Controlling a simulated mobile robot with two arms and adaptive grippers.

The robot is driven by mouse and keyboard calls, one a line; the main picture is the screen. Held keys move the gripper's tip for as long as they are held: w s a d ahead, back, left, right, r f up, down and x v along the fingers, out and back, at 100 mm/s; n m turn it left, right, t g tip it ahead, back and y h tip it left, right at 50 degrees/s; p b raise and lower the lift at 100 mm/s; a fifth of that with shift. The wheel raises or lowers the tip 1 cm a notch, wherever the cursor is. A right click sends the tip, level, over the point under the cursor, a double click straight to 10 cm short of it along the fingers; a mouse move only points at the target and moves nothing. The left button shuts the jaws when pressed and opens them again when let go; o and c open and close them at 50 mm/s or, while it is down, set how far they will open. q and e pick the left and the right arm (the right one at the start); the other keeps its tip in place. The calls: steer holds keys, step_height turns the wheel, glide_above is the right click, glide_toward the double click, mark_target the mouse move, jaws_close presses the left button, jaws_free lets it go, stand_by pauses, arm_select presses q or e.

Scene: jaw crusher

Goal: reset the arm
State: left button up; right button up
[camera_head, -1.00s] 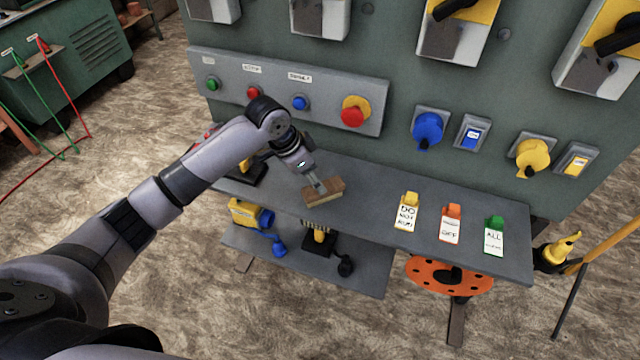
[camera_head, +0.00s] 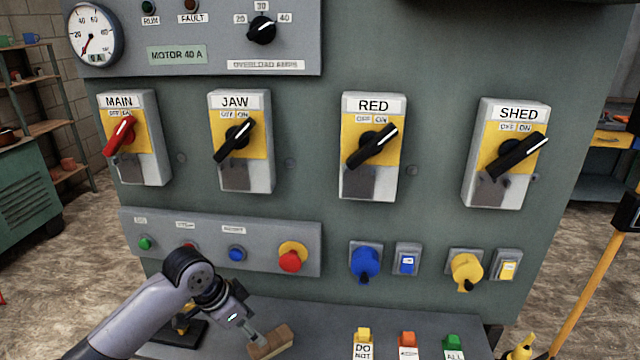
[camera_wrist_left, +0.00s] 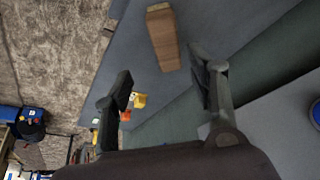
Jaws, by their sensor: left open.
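My left arm comes in from the lower left in the head view. Its gripper (camera_head: 254,336) is over the grey shelf, close to a wooden block (camera_head: 274,345). In the left wrist view the two fingers of the gripper (camera_wrist_left: 160,84) are spread apart with nothing between them. The wooden block (camera_wrist_left: 164,40) lies on the shelf beyond the fingertips, and I see no contact there. My right gripper is not in view.
The green panel carries the MAIN switch (camera_head: 134,138), JAW switch (camera_head: 240,142), RED switch (camera_head: 372,147) and SHED switch (camera_head: 506,154). Below are the push-button box (camera_head: 212,258), blue plug (camera_head: 366,262) and yellow plug (camera_head: 466,270). Tags stand on the shelf (camera_head: 312,335) at right.

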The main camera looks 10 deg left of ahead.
arm_select(q)
steer(key=s+d+f+n, duration=0.1)
steer(key=s+d+f, duration=0.25)
steer(key=s, duration=0.35)
steer(key=s+d+f+n, duration=0.1)
steer(key=s+d+f, duration=0.2)
steer(key=s+f, duration=0.35)
steer(key=s+a+n+y, duration=0.2)
steer(key=s+a+n, duration=0.15)
steer(key=s, duration=0.45)
steer(key=s+a+n+y, duration=0.15)
steer(key=s+a, duration=0.25)
steer(key=s, duration=0.4)
step_height(320, 180, down, 25)
steer(key=g, duration=0.1)
steer(key=s+a+f+g, duration=0.1)
steer(key=s+a+f, duration=0.1)
steer(key=s+f, duration=1.5)
steer(key=shift+s+a, duration=0.25)
steer(key=shift+a, duration=0.1)
steer(key=shift+o, duration=0.5)
